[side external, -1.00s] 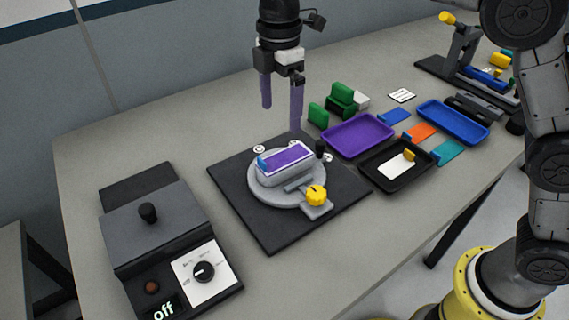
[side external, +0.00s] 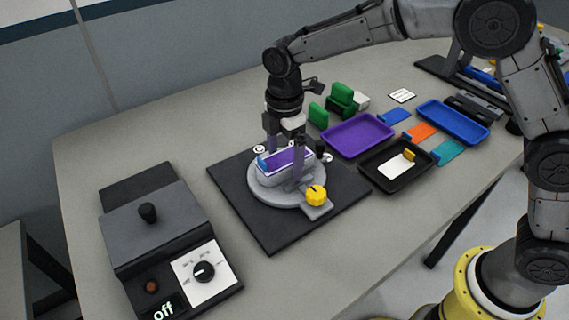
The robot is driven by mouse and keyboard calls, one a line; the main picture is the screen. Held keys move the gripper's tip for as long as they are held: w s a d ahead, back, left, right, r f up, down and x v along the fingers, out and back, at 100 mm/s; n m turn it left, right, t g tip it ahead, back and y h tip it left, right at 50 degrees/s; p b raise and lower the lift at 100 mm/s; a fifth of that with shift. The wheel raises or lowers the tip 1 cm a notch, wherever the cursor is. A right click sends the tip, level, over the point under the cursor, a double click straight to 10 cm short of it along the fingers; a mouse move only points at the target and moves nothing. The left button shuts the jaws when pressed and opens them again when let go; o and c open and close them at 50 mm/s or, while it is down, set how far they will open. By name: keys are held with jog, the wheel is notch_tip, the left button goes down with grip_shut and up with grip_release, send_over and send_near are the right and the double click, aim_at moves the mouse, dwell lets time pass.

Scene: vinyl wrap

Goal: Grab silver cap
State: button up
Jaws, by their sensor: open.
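The silver cap, which I take to be the silver-grey block (side external: 277,174) with purple vinyl (side external: 284,160) on its top, sits on a round grey fixture (side external: 262,197). A small blue patch (side external: 263,163) shows at its left end. My gripper (side external: 285,165) is open and lowered over the block, pointing down. One purple finger is on the near right side of the block; the other is on its far side, its tip partly hidden behind the block. I cannot tell whether either finger touches it.
The fixture has a yellow knob (side external: 316,195) and stands on a black mat (side external: 270,240). A heater-like box (side external: 150,235) reading "off" is at the left. Purple (side external: 357,137), black (side external: 375,180) and blue (side external: 453,122) trays lie to the right, with green blocks (side external: 342,98) behind.

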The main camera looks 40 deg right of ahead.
jog(key=shift+f, duration=0.1)
jog(key=shift+c, duration=0.2)
jog(key=c, duration=1.4)
